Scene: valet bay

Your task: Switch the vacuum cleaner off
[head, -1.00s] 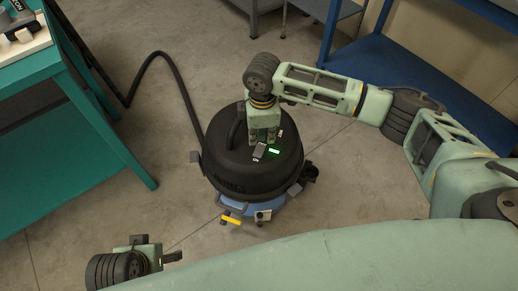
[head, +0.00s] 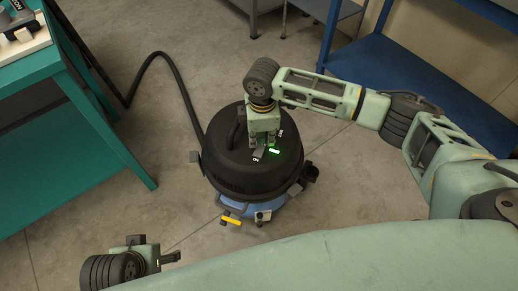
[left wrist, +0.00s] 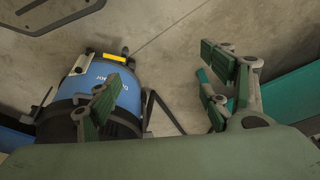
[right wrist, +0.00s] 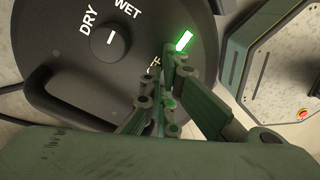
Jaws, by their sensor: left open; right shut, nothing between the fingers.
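The vacuum cleaner (head: 232,172) stands upright on the floor, with a black lid and a blue body. Its green lamp (head: 274,151) is lit; it also shows in the right wrist view (right wrist: 184,41). A dark switch (head: 259,154) sits beside the lamp, between small white labels; its tilt is too small to tell. My right gripper (head: 262,144) is shut and empty, pointing down at the lid close to the switch. In the right wrist view its fingers (right wrist: 172,80) hide the switch and part of a label. My left gripper (left wrist: 160,86) is open and empty, away from the vacuum.
A black hose (head: 180,78) runs from the vacuum to the left. A teal bench (head: 100,120) stands at left, a blue shelf (head: 345,68) at upper right. A DRY/WET knob (right wrist: 110,38) is on the lid. The floor around the vacuum is mostly clear.

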